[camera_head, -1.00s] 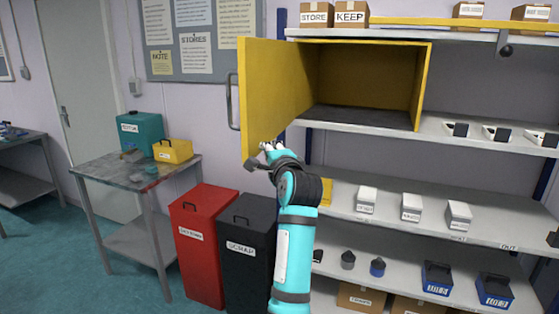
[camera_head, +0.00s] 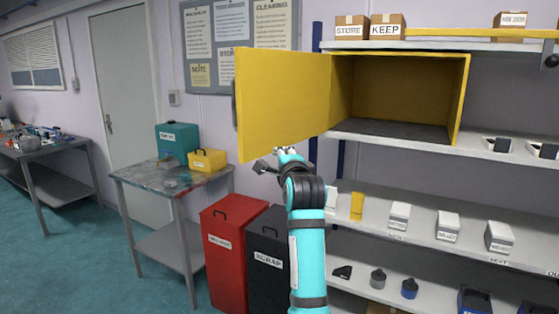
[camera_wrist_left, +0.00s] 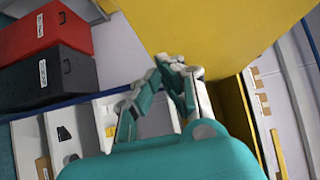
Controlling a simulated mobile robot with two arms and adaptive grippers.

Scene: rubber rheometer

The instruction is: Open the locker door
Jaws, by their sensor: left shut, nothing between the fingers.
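The yellow locker (camera_head: 400,95) sits on an upper shelf, its empty-looking interior exposed. Its door (camera_head: 285,95) stands wide open, swung out to the left. The door handle (camera_head: 234,110) barely shows at the door's left edge. My left gripper (camera_head: 283,152) is shut and empty, just below the door's lower edge on the inner side. In the left wrist view the shut fingers (camera_wrist_left: 176,66) are close to the yellow door panel (camera_wrist_left: 205,30); I cannot tell whether they touch it. My right gripper is not in view.
Below the door stand a red bin (camera_head: 232,240) and a black scrap bin (camera_head: 268,250). A metal table (camera_head: 150,180) with a teal box and a yellow box stands left of them. Shelves (camera_head: 370,225) with small white boxes run below the locker.

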